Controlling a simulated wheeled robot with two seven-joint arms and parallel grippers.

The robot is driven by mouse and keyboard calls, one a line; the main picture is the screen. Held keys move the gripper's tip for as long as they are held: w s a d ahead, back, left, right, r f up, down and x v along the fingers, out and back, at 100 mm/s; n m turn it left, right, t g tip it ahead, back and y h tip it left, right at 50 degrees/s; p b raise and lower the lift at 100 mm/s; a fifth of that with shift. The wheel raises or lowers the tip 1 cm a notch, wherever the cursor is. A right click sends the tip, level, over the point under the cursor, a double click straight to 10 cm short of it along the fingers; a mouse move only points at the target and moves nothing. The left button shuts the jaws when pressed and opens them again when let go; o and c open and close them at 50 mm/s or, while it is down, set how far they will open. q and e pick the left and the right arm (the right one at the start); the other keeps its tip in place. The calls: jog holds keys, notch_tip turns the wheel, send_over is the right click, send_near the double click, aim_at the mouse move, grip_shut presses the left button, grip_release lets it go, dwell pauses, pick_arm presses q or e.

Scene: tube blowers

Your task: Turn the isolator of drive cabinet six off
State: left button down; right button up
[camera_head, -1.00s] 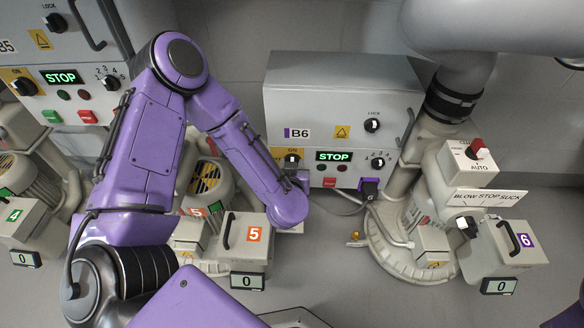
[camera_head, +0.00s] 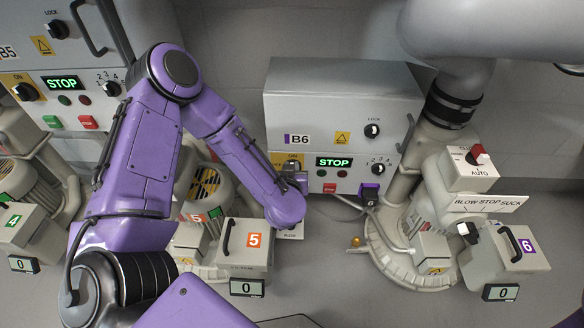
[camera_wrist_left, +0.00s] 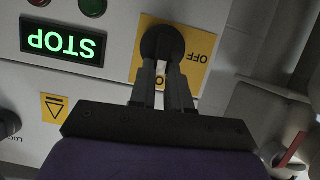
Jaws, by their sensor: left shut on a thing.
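Drive cabinet B6 (camera_head: 300,100) is a grey box with a lit green STOP display, which also shows upside down in the left wrist view (camera_wrist_left: 63,42). Its isolator is a round black knob (camera_wrist_left: 160,42) on a yellow plate (camera_wrist_left: 198,65) marked ON and OFF. A white mark on the knob points toward the partly hidden ON label; OFF is at the side. My left gripper (camera_wrist_left: 164,72) is shut on the isolator's handle. In the head view the left gripper (camera_head: 296,180) is at the cabinet's lower left, partly covering the isolator. My right gripper is out of view.
Cabinet B5 (camera_head: 60,60) stands at the left. Blower box 5 (camera_head: 245,245) is below my left forearm, and blower box 6 (camera_head: 515,250) is at the right. A large grey pipe (camera_head: 470,75) runs beside B6. A lock knob (camera_head: 372,131) is on B6's upper right.

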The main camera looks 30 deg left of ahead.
pick_arm(q)
jog(key=shift+s+a+f+n+t+h+p, duration=0.15)
jog(key=shift+a+n+t+h+p, duration=0.2)
jog(key=shift+n, duration=0.35)
jog(key=shift+s+a+f+n+t+h+p, duration=0.15)
jog(key=shift+n+t+h+p, duration=0.25)
jog(key=shift+n, duration=0.3)
jog(key=shift+s+a+f+n+t+h+p, duration=0.1)
jog(key=shift+s+a+n+t+h+p, duration=0.1)
jog(key=shift+n+h, duration=0.4)
jog(key=c, duration=1.1)
grip_release()
jog(key=p+v, duration=0.2)
jog(key=v, duration=0.8)
jog(key=shift+s+d+r, duration=0.1)
jog(key=shift+s+d, duration=0.1)
